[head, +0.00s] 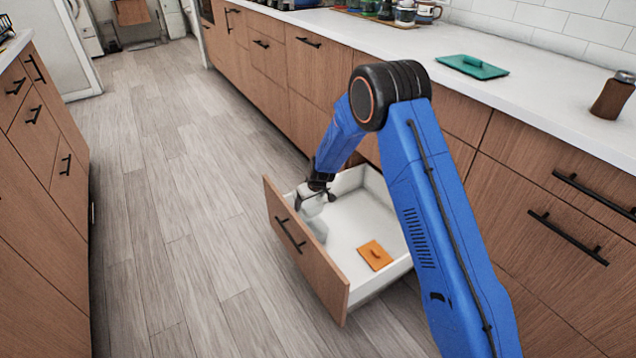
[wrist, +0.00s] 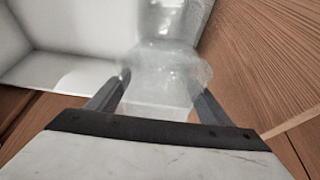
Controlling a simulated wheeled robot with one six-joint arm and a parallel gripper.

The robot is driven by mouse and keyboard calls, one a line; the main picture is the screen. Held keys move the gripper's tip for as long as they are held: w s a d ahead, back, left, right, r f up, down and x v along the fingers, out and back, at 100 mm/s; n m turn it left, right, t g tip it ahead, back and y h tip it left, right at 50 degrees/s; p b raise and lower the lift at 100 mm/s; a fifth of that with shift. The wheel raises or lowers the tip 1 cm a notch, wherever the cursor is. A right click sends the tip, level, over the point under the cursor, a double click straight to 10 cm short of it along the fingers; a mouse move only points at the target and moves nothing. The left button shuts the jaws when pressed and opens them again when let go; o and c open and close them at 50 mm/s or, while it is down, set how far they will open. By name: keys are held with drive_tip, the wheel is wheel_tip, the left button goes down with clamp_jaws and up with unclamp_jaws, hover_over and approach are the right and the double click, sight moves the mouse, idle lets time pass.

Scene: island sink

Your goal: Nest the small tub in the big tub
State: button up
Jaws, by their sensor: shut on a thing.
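My gripper (head: 318,190) is over the front end of an open drawer, pointing down. It is shut on a clear, see-through tub (head: 311,206), which also shows between the fingers in the wrist view (wrist: 165,75). A second clear shape, which looks like the other tub (head: 318,230), is below it in the drawer, near the front panel. It shows beyond the held tub in the wrist view (wrist: 160,20). The two clear outlines overlap, so I cannot tell whether they touch or one is inside the other.
The open drawer (head: 349,292) has white inner walls and a wooden front. An orange lid-like piece (head: 375,255) lies on its floor at the right. A green lid-like piece (head: 472,67) and a brown jar (head: 613,97) are on the white counter above.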

wheel_tip(320, 180, down, 9)
drive_tip(key=shift+r, duration=0.15)
idle(0.9)
drive_tip(key=shift+a+f, duration=0.1)
drive_tip(key=shift+f, duration=0.45)
idle(0.8)
drive_tip(key=o, duration=1.1)
drive_tip(key=shift+o, duration=0.2)
drive_tip(key=v, duration=1.7)
drive_tip(key=shift+s, duration=0.2)
drive_tip(key=shift+r, duration=0.15)
